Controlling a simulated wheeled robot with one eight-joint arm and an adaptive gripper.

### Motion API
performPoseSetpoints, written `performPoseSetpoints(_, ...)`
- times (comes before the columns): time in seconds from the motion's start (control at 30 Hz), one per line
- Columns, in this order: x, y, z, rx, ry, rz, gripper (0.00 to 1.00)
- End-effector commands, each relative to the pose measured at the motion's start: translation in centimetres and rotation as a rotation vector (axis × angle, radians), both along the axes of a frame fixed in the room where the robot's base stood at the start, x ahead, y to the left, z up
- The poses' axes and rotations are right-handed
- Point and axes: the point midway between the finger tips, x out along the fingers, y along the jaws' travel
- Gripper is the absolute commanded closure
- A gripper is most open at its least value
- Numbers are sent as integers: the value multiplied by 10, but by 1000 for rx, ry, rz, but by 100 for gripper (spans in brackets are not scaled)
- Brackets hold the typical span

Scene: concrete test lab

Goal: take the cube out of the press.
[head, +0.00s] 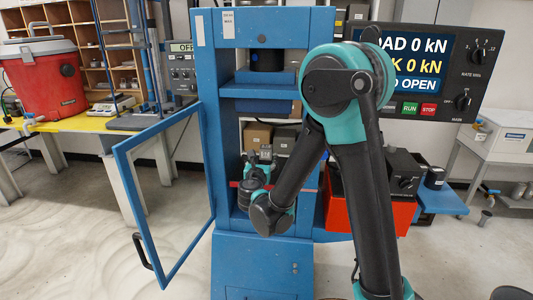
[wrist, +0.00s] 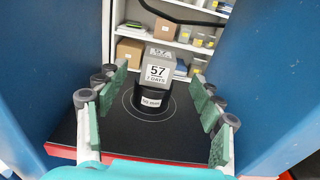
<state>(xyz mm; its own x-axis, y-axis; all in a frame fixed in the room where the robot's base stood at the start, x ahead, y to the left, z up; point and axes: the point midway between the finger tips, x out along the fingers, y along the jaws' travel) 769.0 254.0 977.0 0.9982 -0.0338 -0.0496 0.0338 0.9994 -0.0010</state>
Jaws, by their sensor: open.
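The press (head: 222,120) is a tall blue frame with its framed door (head: 127,190) swung open to the left. In the wrist view, the grey cube (wrist: 160,69), labelled "57, 7 DAYS", sits on a black cylindrical block (wrist: 150,99) with a white label. The block stands on the dark lower platen (wrist: 118,142), within ring markings. My gripper (wrist: 158,88) is open, with green-padded fingers left and right of the cube and block, apart from them. In the head view, my gripper (head: 260,168) is inside the press opening, largely hidden by my arm.
The upper platen (head: 266,60) hangs above the opening. Blue press columns (wrist: 42,60) stand close on both sides. The display (head: 405,62) reads 0 kN and door open. Shelves with boxes (wrist: 130,50) are behind.

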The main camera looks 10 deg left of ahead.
Motion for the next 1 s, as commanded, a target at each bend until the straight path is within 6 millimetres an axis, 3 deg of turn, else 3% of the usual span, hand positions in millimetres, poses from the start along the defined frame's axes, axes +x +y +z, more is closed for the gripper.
performPoseSetpoints(0.13,25,-1,-1,1,0,-3,33)
performPoseSetpoints(0.47,45,-2,-4,1,1,-1,33)
performPoseSetpoints(0.8,87,-3,-10,1,1,-1,33)
performPoseSetpoints(1.0,90,-3,-10,1,1,0,33)
